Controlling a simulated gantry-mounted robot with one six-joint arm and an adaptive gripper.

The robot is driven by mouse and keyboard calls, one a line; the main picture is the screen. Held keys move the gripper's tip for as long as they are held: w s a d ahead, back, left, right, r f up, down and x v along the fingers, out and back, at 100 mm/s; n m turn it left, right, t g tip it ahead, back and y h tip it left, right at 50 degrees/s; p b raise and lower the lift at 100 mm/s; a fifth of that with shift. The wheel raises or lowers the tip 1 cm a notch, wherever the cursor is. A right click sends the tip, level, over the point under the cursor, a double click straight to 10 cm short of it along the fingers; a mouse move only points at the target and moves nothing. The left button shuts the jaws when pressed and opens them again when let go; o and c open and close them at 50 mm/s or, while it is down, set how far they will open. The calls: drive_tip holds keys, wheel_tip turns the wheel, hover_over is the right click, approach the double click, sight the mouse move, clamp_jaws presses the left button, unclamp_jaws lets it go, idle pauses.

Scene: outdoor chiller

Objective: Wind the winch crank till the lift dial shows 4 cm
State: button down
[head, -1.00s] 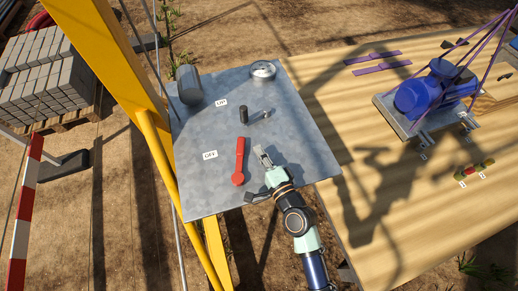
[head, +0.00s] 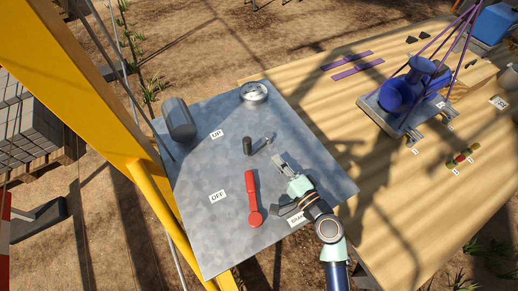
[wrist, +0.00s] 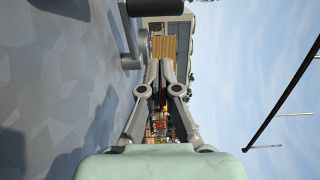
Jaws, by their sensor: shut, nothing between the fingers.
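The winch crank stands on the grey metal panel, with a dark upright knob (head: 248,146) and a short metal arm (head: 262,143). The knob (wrist: 155,7) and metal arm (wrist: 130,40) also show at the top of the wrist view. The round lift dial (head: 254,92) sits at the panel's far edge; its reading is too small to tell. My gripper (head: 278,160) is just below and right of the crank, apart from it in the head view. In the wrist view its fingers (wrist: 160,68) are together and empty.
A red lever (head: 252,200) lies on the panel left of my gripper, near the OFF label (head: 217,196). An UP label (head: 217,134) and a grey cylinder (head: 179,119) are farther left. A blue pump-like machine (head: 398,97) stands on the wooden deck at right.

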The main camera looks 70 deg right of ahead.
drive_tip(key=x, duration=0.3)
drive_tip(key=shift+w+d+r+p, duration=0.15)
drive_tip(key=shift+w+p, duration=0.15)
drive_tip(key=shift+w, duration=0.15)
drive_tip(key=shift+w+a+p, duration=0.15)
drive_tip(key=shift+w+p, duration=0.05)
drive_tip(key=shift+w, duration=0.4)
drive_tip(key=shift+w+a+p, duration=0.15)
drive_tip(key=shift+w+p, duration=0.05)
drive_tip(key=shift+w, duration=0.85)
drive_tip(key=shift+w, duration=0.8)
drive_tip(key=shift+s, duration=0.1)
